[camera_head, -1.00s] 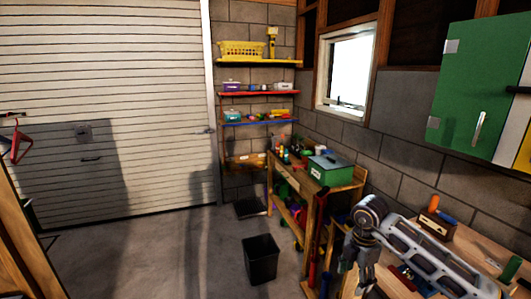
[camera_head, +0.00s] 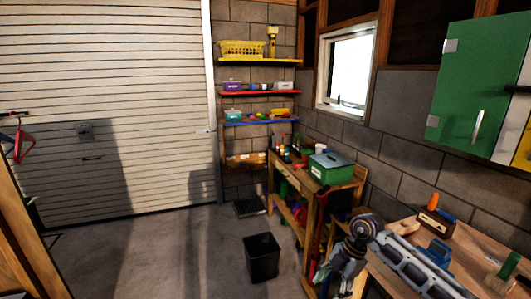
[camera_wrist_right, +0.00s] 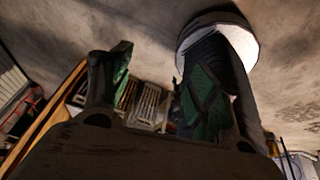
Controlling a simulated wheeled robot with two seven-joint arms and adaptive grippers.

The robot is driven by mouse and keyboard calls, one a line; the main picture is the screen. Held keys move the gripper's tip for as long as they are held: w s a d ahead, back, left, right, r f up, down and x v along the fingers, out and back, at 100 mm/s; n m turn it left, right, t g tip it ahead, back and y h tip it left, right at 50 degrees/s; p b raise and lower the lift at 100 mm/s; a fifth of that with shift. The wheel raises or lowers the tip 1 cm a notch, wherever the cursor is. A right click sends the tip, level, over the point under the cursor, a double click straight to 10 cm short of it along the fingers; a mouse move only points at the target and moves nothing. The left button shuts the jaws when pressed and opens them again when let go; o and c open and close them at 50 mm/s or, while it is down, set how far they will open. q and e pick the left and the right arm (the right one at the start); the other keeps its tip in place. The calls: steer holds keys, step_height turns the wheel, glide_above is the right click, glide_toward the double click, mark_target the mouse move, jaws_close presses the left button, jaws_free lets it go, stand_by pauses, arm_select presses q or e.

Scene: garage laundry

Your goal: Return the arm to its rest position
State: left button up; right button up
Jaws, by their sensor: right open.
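My right arm (camera_head: 415,265) comes in from the lower right of the head view, over the near workbench (camera_head: 470,240). Its wrist bends down at the bench's left end. My right gripper (camera_head: 335,283) hangs beside that end, over the floor side, near the lower edge of the picture. In the right wrist view its two green-padded fingers (camera_wrist_right: 160,80) stand apart with nothing between them. My left gripper is not in view.
On the near bench are a blue object (camera_head: 436,252) and a wooden block holding tools (camera_head: 437,214). A second bench bears a green box (camera_head: 330,168). A black bin (camera_head: 262,258) stands on the floor. Open floor (camera_head: 190,250) lies to the left. A green cabinet (camera_head: 480,85) hangs at right.

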steer(key=w+a+f+m+t+y, duration=0.4)
steer(key=w+a+f+t+y, duration=0.1)
steer(key=a+f+y, duration=0.5)
steer(key=s+d+f+m+t+h, duration=0.2)
steer(key=d+f+m+t+h, duration=0.15)
steer(key=f, duration=0.55)
steer(key=s+d+f+m+t+h, duration=0.2)
steer(key=d+f+m, duration=0.25)
steer(key=f, duration=0.45)
steer(key=s+d+f+m+t+h, duration=0.25)
steer(key=d+f+m, duration=0.2)
steer(key=f, duration=0.45)
steer(key=s+d+f+m+g+h, duration=0.1)
steer(key=s+d+f+g+h, duration=0.15)
steer(key=s+f, duration=0.6)
steer(key=s+d+f+m+g+h, duration=0.2)
steer(key=s+d+f, duration=0.1)
steer(key=s+f, duration=0.5)
steer(key=s+f+g+h, duration=0.1)
steer(key=s+f+g, duration=0.2)
steer(key=s, duration=1.1)
steer(key=s+a+f+m+g, duration=0.1)
steer(key=s+f+g, duration=0.2)
steer(key=s, duration=1.1)
steer(key=shift+s+f+h, duration=0.25)
steer(key=shift+f+h, duration=0.1)
steer(key=shift+f, duration=0.6)
steer(key=shift+m+g, duration=0.25)
